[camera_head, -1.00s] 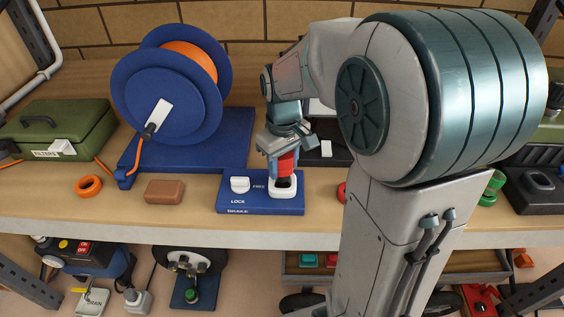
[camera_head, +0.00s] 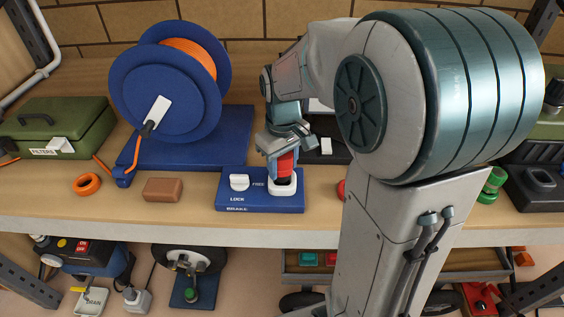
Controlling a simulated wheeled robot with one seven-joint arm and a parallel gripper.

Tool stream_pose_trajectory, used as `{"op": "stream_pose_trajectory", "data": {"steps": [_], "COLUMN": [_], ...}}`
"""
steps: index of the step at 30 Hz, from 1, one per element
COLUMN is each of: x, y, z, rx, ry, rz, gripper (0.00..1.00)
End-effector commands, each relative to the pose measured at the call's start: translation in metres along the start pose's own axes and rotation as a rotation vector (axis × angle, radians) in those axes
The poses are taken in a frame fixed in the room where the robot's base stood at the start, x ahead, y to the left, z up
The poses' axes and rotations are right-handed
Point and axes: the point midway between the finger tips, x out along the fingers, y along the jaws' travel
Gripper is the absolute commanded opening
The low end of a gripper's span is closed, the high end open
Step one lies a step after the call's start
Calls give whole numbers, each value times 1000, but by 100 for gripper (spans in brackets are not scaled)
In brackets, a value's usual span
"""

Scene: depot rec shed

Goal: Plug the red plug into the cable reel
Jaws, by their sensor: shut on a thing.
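The cable reel (camera_head: 165,98) has a blue drum wound with orange cable and stands on a blue base (camera_head: 195,158) at left. A blue panel (camera_head: 225,205) at its front carries a white lever (camera_head: 239,182) by LOCK and FREE lettering, and a white-rimmed socket (camera_head: 284,190). My gripper (camera_head: 284,153) points down over this socket, shut on the red plug (camera_head: 286,164). The plug's lower end is at the socket opening and looks partly inside it. How deep it sits cannot be told.
A brown block (camera_head: 164,190) and an orange ring (camera_head: 87,184) lie left of the panel. A green case (camera_head: 62,128) stands at far left. A dark tray (camera_head: 330,150) lies behind my gripper. My arm hides much of the right side.

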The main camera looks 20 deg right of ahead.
Motion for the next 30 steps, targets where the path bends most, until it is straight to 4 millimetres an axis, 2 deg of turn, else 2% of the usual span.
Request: {"op": "stream_pose_trajectory", "data": {"steps": [30], "x": [20], "y": [0], "z": [0], "rx": [0], "ry": [1], "rz": [1], "gripper": [19]}}
